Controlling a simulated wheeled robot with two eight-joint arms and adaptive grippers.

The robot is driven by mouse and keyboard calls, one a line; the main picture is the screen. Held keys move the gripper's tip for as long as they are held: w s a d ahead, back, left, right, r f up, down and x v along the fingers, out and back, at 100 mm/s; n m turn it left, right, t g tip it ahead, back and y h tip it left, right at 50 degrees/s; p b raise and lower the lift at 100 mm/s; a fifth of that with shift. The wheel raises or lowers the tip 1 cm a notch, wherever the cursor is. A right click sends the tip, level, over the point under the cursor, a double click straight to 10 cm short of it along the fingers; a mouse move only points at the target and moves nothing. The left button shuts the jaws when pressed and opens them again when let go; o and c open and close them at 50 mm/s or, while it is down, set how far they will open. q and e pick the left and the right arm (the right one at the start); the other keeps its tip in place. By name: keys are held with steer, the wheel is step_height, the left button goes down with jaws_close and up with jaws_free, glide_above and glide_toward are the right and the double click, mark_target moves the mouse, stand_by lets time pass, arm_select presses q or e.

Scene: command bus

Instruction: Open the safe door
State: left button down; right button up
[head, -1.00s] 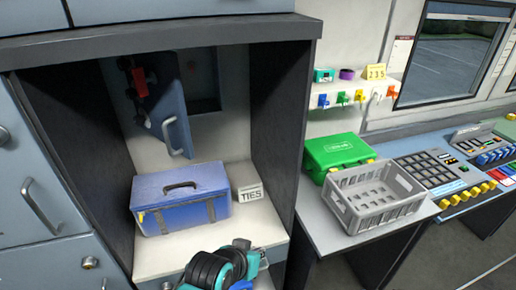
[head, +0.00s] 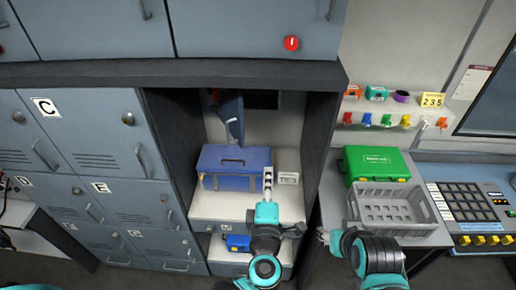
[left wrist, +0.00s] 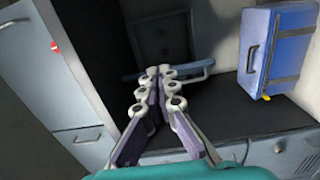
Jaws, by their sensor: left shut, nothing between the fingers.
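The blue-grey safe door (head: 232,118) stands swung out from the back of the cabinet niche and is seen nearly edge-on. The dark safe opening (head: 262,100) shows to its right. My left gripper (head: 268,172) points up into the niche, in front of the blue toolbox and lower than the door. In the left wrist view its fingers (left wrist: 158,74) are together and empty. A light blue bar, probably part of the safe door (left wrist: 198,73), shows behind the fingertips; contact cannot be told. My right arm (head: 380,262) is at the lower right; its finger state is unclear.
The blue toolbox (head: 235,160) sits on the niche shelf beside a TIES sign (head: 288,178). Dark niche walls stand on both sides. A grey crate (head: 392,207) and a green case (head: 377,163) stand on the right counter. Closed lockers (head: 85,145) line the left.

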arm_select(q)
steer(key=w+b, duration=0.2)
steer(key=w, duration=2.8)
steer(key=shift+b, duration=0.4)
arm_select(e)
step_height(320, 180, down, 3)
steer(key=shift+r, duration=0.1)
